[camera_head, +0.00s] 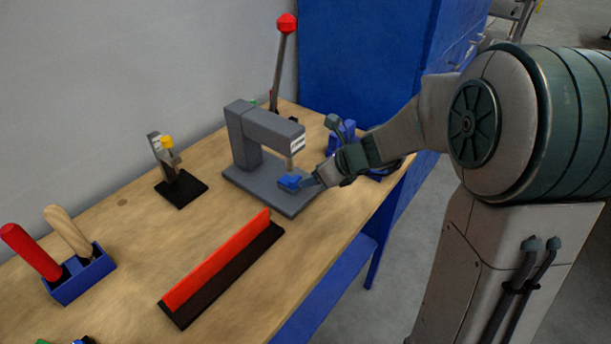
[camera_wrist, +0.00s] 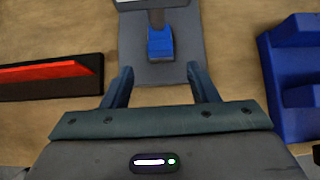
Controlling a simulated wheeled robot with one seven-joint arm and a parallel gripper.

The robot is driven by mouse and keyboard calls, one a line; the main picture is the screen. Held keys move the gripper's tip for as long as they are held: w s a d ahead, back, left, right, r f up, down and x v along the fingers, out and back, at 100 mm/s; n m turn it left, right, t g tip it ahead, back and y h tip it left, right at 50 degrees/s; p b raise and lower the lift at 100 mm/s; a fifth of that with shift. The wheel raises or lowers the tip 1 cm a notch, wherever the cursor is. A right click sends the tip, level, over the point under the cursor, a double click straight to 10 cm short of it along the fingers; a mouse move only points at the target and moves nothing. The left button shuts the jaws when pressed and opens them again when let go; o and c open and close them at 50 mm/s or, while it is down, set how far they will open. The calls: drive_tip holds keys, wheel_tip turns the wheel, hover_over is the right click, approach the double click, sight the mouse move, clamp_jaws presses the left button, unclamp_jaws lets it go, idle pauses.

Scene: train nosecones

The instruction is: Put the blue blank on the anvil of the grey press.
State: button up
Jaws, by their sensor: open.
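The grey press (camera_head: 262,133) stands on the bench, with a lever topped by a red ball. The blue blank (camera_head: 290,182) sits below the ram, over the press's grey base plate. In the wrist view the blue blank (camera_wrist: 160,44) is directly under the ram, ahead of my fingers. The anvil itself is hidden, apparently beneath the blank. My gripper (camera_head: 311,181) is at the front right of the press. In the wrist view my gripper (camera_wrist: 158,82) has its two fingers spread apart with nothing between them; the blank lies just beyond the fingertips.
A red bar on a black base (camera_head: 222,265) lies in front of the press. A black-based stand (camera_head: 178,185) is left of it. A blue holder (camera_head: 84,276) carries red and wooden handles. A blue stepped block (camera_wrist: 285,65) is close to the right of my gripper.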

drive_tip(key=s+d+r+n+g+h, duration=0.1)
drive_tip(key=s+d+n+h, duration=0.1)
drive_tip(key=s+d+n, duration=0.2)
drive_tip(key=s+d+r+n+h, duration=0.2)
drive_tip(key=s+d+n, duration=0.2)
drive_tip(key=s+n, duration=0.7)
drive_tip(key=s+d+r+n+g+h, duration=0.1)
drive_tip(key=s+d+r+n+h, duration=0.1)
drive_tip(key=s+n, duration=0.6)
drive_tip(key=d+n+h, duration=0.1)
drive_tip(key=d+n, duration=0.1)
drive_tip(key=shift+d+r+n+g+p, duration=0.2)
drive_tip(key=shift+r+n+g+p, duration=0.05)
drive_tip(key=shift+n+g+p, duration=0.05)
